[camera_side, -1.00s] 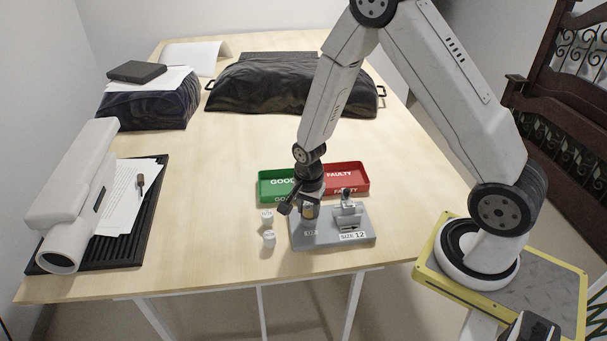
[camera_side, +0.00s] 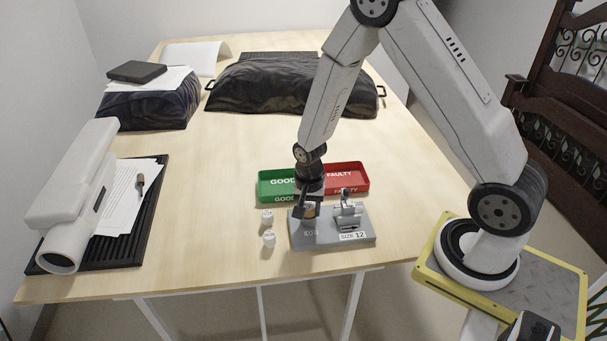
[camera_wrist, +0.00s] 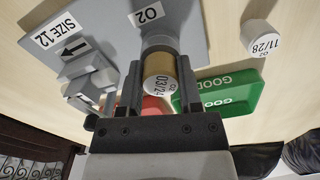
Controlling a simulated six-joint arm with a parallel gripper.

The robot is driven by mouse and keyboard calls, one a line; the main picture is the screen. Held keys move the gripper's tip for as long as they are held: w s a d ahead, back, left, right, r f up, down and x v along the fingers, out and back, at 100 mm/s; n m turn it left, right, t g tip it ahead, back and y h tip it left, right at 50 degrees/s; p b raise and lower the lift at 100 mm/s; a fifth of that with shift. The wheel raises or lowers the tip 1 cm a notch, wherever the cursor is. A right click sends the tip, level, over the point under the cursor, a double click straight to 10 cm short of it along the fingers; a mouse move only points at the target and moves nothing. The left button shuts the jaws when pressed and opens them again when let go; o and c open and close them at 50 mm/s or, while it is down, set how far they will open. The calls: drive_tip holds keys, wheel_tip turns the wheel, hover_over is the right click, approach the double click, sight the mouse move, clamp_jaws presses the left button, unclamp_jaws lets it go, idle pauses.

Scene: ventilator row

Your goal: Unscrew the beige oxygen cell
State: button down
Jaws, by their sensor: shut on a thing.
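The beige oxygen cell (camera_wrist: 160,74) has a white top marked "O2 03/24". It sits upright at the grey port labelled O2 on the grey fixture block (camera_wrist: 105,14). My gripper (camera_wrist: 158,72) is shut on the cell, one finger on each side. In the side view my gripper (camera_side: 308,205) is low over the left part of the fixture block (camera_side: 330,238), and the cell is mostly hidden by the fingers. I cannot tell whether the cell's thread is loose.
A green GOOD tray (camera_side: 275,184) and a red FAULTY tray (camera_side: 347,177) stand just behind the block. Two white cells, one in front (camera_side: 269,238) and one behind (camera_side: 267,216), stand left of it.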

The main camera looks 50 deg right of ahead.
drive_tip(key=shift+c, duration=2)
unclamp_jaws()
drive_tip(key=shift+r, duration=0.3)
drive_tip(key=shift+m, duration=0.3)
drive_tip(key=m, duration=0.4)
drive_tip(key=shift+w, duration=0.1)
drive_tip(key=shift+m, duration=2.3)
